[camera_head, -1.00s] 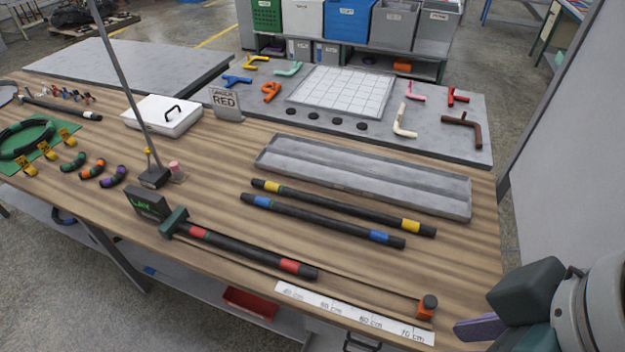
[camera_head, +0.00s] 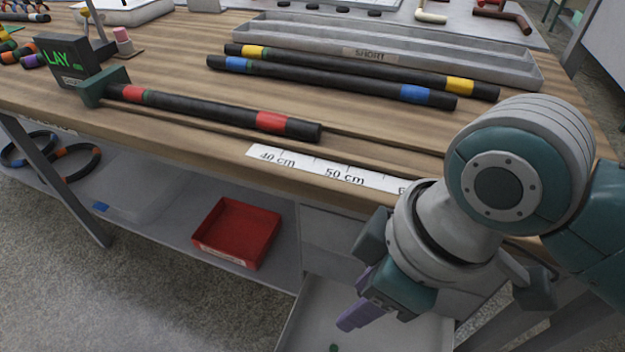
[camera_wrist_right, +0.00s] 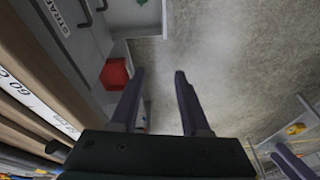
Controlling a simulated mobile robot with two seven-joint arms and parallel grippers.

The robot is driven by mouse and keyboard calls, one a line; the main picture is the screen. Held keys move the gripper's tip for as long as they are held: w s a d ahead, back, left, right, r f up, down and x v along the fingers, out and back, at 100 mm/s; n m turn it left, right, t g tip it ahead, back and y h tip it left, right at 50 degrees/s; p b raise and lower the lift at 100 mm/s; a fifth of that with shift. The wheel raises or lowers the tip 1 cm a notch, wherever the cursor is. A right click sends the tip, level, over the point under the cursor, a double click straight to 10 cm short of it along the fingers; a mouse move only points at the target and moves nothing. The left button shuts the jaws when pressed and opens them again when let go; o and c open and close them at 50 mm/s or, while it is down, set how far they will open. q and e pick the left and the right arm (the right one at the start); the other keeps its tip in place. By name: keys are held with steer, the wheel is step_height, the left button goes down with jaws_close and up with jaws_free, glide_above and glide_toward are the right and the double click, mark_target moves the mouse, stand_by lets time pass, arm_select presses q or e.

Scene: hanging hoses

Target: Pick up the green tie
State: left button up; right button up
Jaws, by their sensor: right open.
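A small green piece (camera_head: 333,347) lies in an open pale drawer (camera_head: 296,327) below the table front, at the bottom edge of the head view. It may be the green tie; it is too small and cut off to be sure. My right gripper (camera_head: 352,304) hangs in front of the table edge, above the drawer, apart from the green piece. In the right wrist view its two purple fingers (camera_wrist_right: 158,78) stand apart with nothing between them.
The table's front edge with a ruler strip (camera_head: 345,175) is close to my right arm. Striped hoses (camera_head: 350,72) lie on the table. A red bin (camera_head: 238,232) sits on the lower shelf, left of the drawer. The floor in front is clear.

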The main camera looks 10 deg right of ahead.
steer(key=w+d+f+n+b, duration=0.1)
steer(key=w+f+b, duration=0.1)
steer(key=f+b, duration=0.95)
steer(key=w+d+f+n+b, duration=0.1)
steer(key=w+f+b, duration=0.1)
steer(key=f+b, duration=1)
steer(key=w+d+f+n+b, duration=0.1)
steer(key=w+f+b, duration=0.2)
steer(key=f+b, duration=0.9)
steer(key=b, duration=0.1)
glide_above(334, 347)
steer(key=shift+g+h, duration=0.4)
steer(key=f, duration=0.6)
steer(key=shift+s+d, duration=0.2)
steer(key=shift+s, duration=0.05)
step_height(334, 347, down, 4)
steer(key=b, duration=0.4)
steer(key=shift+w+f+b, duration=0.1)
steer(key=shift+b, duration=0.3)
steer(key=shift+a+f+b, duration=0.1)
steer(key=shift+f+b, duration=0.3)
steer(key=shift+f, duration=0.05)
steer(key=shift+r, duration=0.1)
steer(key=c, duration=0.7)
jaws_close()
